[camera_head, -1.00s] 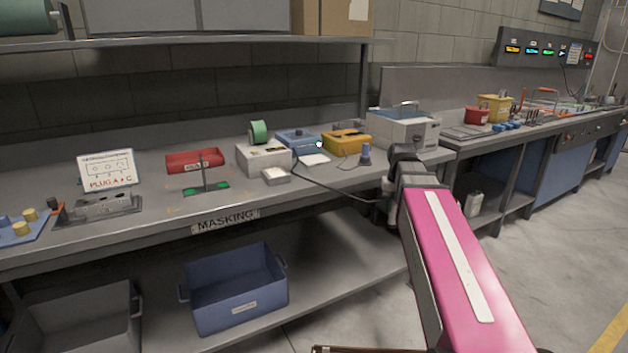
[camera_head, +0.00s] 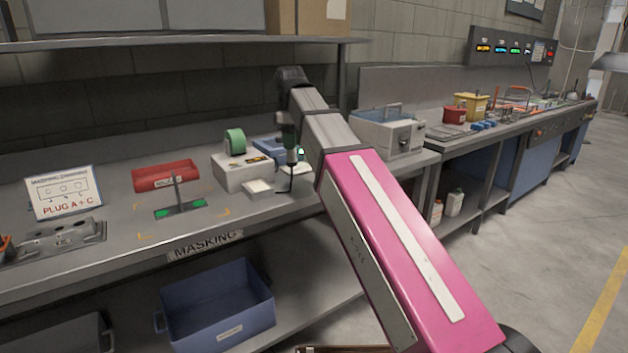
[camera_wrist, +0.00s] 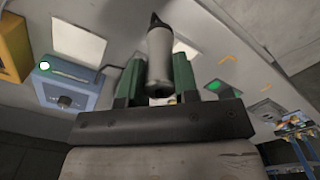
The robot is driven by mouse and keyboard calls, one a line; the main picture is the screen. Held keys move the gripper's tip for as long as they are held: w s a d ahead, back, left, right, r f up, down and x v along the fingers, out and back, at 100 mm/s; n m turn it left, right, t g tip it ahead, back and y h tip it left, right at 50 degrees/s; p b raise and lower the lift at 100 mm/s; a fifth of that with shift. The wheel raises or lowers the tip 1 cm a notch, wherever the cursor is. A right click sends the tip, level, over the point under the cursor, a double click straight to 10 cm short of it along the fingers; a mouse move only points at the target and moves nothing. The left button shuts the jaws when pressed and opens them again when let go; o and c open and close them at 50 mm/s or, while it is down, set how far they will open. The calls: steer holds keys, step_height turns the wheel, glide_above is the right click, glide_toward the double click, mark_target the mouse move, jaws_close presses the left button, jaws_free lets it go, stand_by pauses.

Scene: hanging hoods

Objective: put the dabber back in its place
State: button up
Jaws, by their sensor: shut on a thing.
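The dabber (camera_wrist: 161,52) shows in the wrist view as a pale grey cylinder with a dark pointed tip. My gripper (camera_wrist: 154,80) is shut on it between its green fingers; the tip points away from the palm. In the head view my gripper (camera_head: 291,150) hangs pointing down over the bench, to the right of the white box (camera_head: 243,172). The dabber's lower end is too small there to tell whether it touches anything. I cannot tell which spot is the dabber's place.
A small white dish (camera_head: 258,188) and a thin dark cable (camera_head: 287,191) lie near my gripper. A blue box (camera_head: 266,148) with a green light is behind it. The red bin (camera_head: 165,177) and green-padded fixture (camera_head: 180,209) stand left. A grey-blue case (camera_head: 388,136) stands right.

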steer(key=shift+w+a+r+n, duration=0.15)
steer(key=shift+a+r+n, duration=0.15)
steer(key=shift+a+r, duration=0.05)
steer(key=shift+w+d+f, duration=0.15)
steer(key=shift+w, duration=0.15)
steer(key=shift+w+d+f, duration=1.2)
steer(key=shift+w+f, duration=0.15)
steer(key=shift+f, duration=0.4)
steer(key=shift+w+d+f, duration=1.15)
steer(key=shift+w+f, duration=0.2)
steer(key=shift+f, duration=0.4)
steer(key=shift+w+d+f, duration=1.2)
steer(key=shift+w+f, duration=0.15)
steer(key=shift+f, duration=0.4)
steer(key=o, duration=0.4)
steer(key=shift+f, duration=0.15)
steer(key=shift+c, duration=0.2)
steer(key=o, duration=0.4)
